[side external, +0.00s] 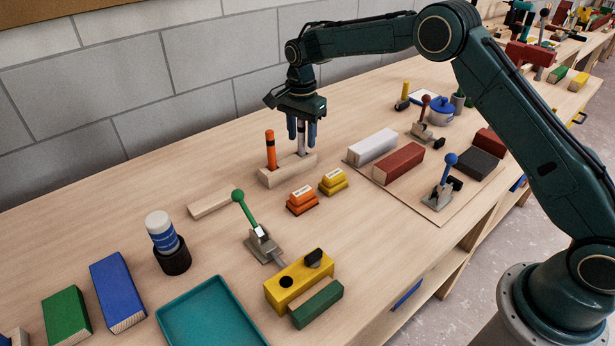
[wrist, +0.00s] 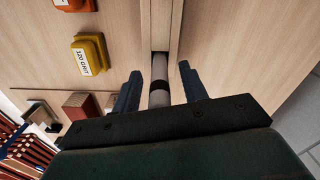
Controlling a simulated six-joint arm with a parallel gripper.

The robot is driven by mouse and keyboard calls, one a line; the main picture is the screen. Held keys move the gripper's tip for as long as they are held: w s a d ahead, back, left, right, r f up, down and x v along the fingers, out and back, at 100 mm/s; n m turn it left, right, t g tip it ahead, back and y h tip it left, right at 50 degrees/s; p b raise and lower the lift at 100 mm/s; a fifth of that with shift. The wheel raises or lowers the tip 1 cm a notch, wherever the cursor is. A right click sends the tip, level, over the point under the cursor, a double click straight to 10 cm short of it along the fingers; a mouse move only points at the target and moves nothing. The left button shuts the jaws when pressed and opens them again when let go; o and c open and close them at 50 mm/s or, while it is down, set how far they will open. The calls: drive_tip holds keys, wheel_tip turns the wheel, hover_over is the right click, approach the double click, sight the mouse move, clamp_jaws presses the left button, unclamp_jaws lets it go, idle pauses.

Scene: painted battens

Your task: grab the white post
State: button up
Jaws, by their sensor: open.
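The white post (side external: 302,146) stands upright in a pale wooden block (side external: 287,171), toward its right end. A dark-banded orange post (side external: 271,148) stands at the block's left end. My gripper (side external: 301,142) points down over the white post, its blue fingers open on either side of it. In the wrist view, the pale post (wrist: 160,67) with a dark band lies between the fingers of my gripper (wrist: 160,70), with gaps visible on both sides. The wooden block (wrist: 177,20) shows beyond it. The post's top is hidden by my gripper in the side view.
Yellow (side external: 333,182) and orange (side external: 302,200) sanding blocks sit in front of the wooden block. White (side external: 372,146) and red (side external: 398,163) battens lie on a board to the right. A green-handled clamp (side external: 258,232) stands nearer.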

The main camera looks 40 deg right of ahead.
clamp_jaws()
drive_tip(key=shift+r, duration=0.15)
idle(0.4)
wheel_tip(320, 180, up, 20)
drive_tip(key=shift+f, duration=0.2)
idle(0.5)
idle(0.6)
